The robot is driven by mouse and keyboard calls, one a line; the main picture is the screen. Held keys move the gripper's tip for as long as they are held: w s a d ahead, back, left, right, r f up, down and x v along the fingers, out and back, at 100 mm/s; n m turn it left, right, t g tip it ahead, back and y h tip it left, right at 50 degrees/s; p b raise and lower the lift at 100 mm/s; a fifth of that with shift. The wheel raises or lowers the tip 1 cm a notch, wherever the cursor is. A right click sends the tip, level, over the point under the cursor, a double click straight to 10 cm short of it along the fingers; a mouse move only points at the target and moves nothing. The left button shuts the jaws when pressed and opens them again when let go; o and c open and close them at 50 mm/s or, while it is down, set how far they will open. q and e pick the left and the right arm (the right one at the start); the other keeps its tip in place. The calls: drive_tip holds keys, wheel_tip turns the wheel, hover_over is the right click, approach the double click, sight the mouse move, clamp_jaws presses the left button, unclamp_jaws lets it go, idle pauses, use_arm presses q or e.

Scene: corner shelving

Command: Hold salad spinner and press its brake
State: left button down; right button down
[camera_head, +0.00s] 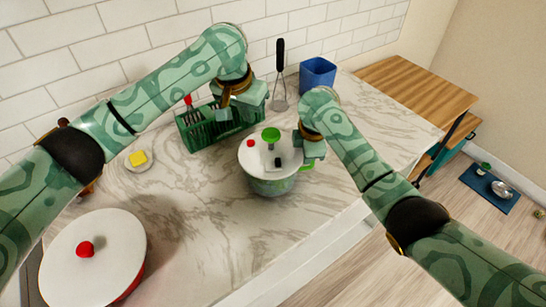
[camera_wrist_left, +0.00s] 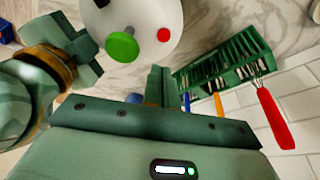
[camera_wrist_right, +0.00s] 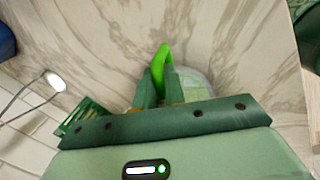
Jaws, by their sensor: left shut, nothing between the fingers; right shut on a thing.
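The salad spinner has a white lid (camera_head: 260,161) with a green knob (camera_head: 271,134), a red button (camera_head: 250,143) and a small black part (camera_head: 278,161). It stands upright on the marble counter. My right gripper (camera_wrist_right: 159,88) is shut on the spinner's green side handle (camera_wrist_right: 161,59), at the right of the bowl in the head view. My left gripper (camera_head: 253,99) is shut and empty behind the spinner. In the left wrist view its fingers (camera_wrist_left: 158,84) are apart from the lid, with the red button (camera_wrist_left: 163,35) and green knob (camera_wrist_left: 122,47) beyond them.
A green rack (camera_head: 205,132) with utensils stands close to the left gripper. A whisk (camera_head: 280,80) and blue container (camera_head: 317,74) are behind. A white-lidded pot (camera_head: 112,260) stands front left, and a yellow block (camera_head: 138,158) sits on a saucer. Counter in front is clear.

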drive_tip(key=c, duration=1.4)
unclamp_jaws()
